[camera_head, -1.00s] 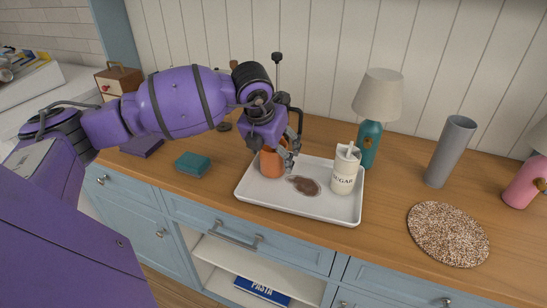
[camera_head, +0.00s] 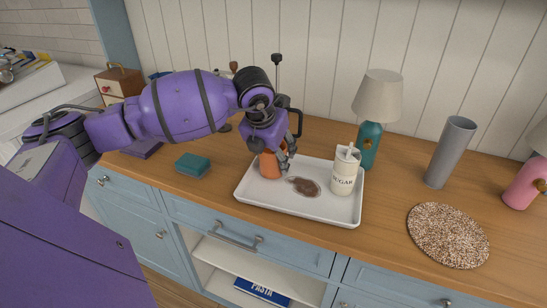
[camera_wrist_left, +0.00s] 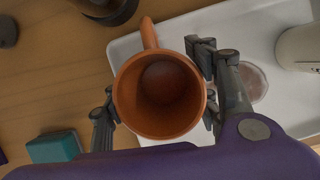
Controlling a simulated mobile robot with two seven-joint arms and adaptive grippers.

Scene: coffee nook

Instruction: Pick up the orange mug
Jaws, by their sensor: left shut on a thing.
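The orange mug (camera_head: 269,164) is on the left end of the white tray (camera_head: 300,211) in the head view, partly hidden by my left gripper (camera_head: 276,150). In the left wrist view the mug (camera_wrist_left: 159,93) is seen from above, with its handle pointing up in the picture and its inside looking empty. My left gripper (camera_wrist_left: 158,108) has one finger on each side of the mug and is shut on it. I cannot tell whether the mug's base touches the tray. My right gripper is in neither view.
On the tray are a sugar jar (camera_head: 344,172) with a spoon and a brown spill (camera_head: 304,186). A teal lamp (camera_head: 372,124) stands behind it. A teal sponge (camera_head: 193,165) lies left. A grey vase (camera_head: 449,151) and a speckled mat (camera_head: 447,234) are right.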

